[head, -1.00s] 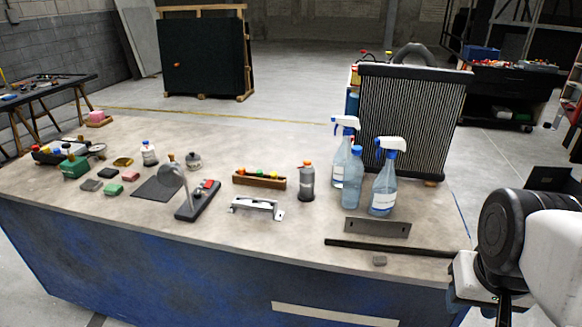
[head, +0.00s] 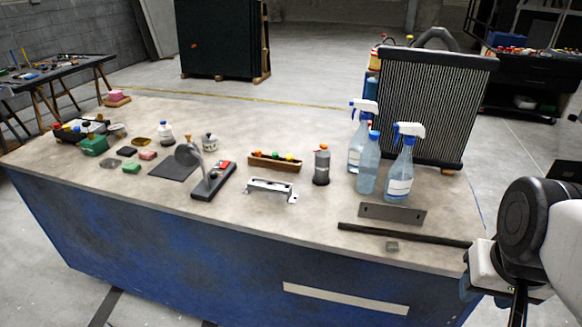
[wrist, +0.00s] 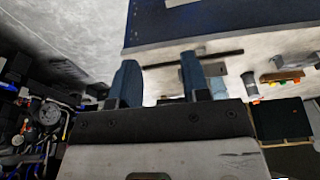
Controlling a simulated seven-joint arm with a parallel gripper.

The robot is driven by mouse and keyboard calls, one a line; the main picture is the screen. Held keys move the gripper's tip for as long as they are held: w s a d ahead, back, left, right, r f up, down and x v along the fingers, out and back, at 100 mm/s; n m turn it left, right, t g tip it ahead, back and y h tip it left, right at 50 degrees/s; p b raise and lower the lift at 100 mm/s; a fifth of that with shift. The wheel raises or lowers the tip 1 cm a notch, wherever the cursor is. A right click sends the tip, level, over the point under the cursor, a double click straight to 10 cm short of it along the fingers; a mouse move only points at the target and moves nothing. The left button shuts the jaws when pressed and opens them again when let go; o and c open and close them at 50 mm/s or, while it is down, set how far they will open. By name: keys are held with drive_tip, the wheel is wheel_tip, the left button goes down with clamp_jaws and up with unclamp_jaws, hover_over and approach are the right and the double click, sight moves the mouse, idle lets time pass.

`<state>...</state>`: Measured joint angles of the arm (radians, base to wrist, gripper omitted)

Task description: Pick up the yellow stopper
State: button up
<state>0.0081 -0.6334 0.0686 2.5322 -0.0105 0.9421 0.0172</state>
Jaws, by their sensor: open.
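A small wooden rack (head: 262,164) stands near the middle of the bench in the head view, holding several small coloured stoppers. A yellowish one shows among green and red-orange ones, but they are too small to tell apart surely. The rack also shows at the right of the wrist view (wrist: 270,78). My gripper (wrist: 157,68) is open and empty in the wrist view, its two blue-grey fingers apart. It is well away from the rack, off the bench's right front corner. In the head view my arm is at the lower right and the fingertips cannot be made out.
A silver bracket (head: 270,187) lies in front of the rack, and a grey bottle (head: 321,166) stands to its right. A tall radiator (head: 430,105) stands behind.

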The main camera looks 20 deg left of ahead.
drive_tip(key=shift+c, duration=0.2)
idle(0.6)
drive_tip(key=w+a+r+n, duration=0.1)
drive_tip(key=w+a+r, duration=0.2)
drive_tip(key=w, duration=0.6)
drive_tip(key=w+a+r+n, duration=0.1)
drive_tip(key=w+a+r, duration=0.2)
drive_tip(key=w, duration=0.5)
drive_tip(key=n+g+h, duration=0.1)
drive_tip(key=n+g, duration=0.1)
drive_tip(key=n, duration=0.3)
hover_over(289, 156)
drive_tip(key=s, duration=0.1)
drive_tip(key=f, duration=1.5)
drive_tip(key=shift+a+f, duration=0.1)
drive_tip(key=shift+a, duration=0.1)
drive_tip(key=shift+w+a+f, duration=0.15)
drive_tip(key=shift+a+f, duration=0.05)
drive_tip(key=shift+a, duration=0.2)
drive_tip(key=shift+w+d+f, duration=0.1)
drive_tip(key=shift+d+f, duration=0.1)
drive_tip(key=shift+f, duration=1.1)
